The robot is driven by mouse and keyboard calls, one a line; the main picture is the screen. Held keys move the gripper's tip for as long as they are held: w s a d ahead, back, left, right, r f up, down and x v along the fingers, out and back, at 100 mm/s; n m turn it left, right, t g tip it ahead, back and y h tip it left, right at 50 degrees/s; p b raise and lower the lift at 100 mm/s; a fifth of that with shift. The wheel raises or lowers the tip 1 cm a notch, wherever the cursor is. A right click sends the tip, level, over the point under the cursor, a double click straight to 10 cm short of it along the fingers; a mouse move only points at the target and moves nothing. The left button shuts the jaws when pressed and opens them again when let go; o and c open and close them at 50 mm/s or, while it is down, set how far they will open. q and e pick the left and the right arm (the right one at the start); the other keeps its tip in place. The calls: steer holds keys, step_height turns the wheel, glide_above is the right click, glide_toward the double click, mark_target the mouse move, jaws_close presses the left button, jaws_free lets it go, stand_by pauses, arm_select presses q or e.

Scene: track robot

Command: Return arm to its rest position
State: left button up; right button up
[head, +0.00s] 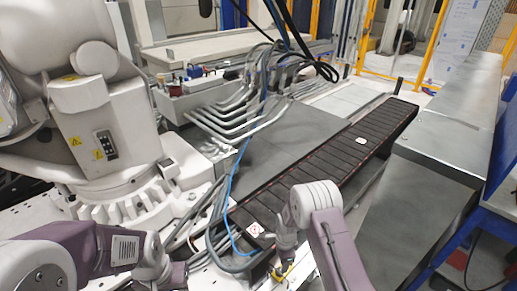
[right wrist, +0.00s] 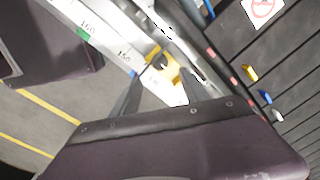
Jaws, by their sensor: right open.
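My right arm (head: 325,225) reaches in from the bottom right of the head view. Its gripper (head: 283,270) points down beside the near end of the dark slatted track (head: 320,172). In the right wrist view the right gripper (right wrist: 160,88) is open, its two dark fingers spread apart with nothing held. A small yellow part (right wrist: 163,68) shows beyond and between the fingertips on a pale marked rail (right wrist: 105,40). My left arm (head: 85,250) lies low across the bottom left of the head view. Its wrist end is at the bottom edge, and its fingers cannot be made out.
A large white industrial robot (head: 105,120) stands at the left. Grey hoses (head: 235,110) and a blue cable (head: 236,180) run near the track. A metal-topped bench (head: 415,190) is at the right. Small blue and yellow bits (right wrist: 250,72) show on the slats.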

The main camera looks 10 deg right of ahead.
steer(key=w+r+t, duration=0.2)
steer(key=w+r, duration=0.3)
steer(key=r, duration=0.6)
steer(key=s+d+r+n+t, duration=0.1)
steer(key=s+d+r, duration=0.15)
steer(key=r, duration=0.65)
steer(key=s+r+n+g, duration=0.2)
steer(key=s+n, duration=1.4)
steer(key=s, duration=0.4)
step_height(320, 180, up, 16)
steer(key=p, duration=1.6)
steer(key=shift+d, duration=0.45)
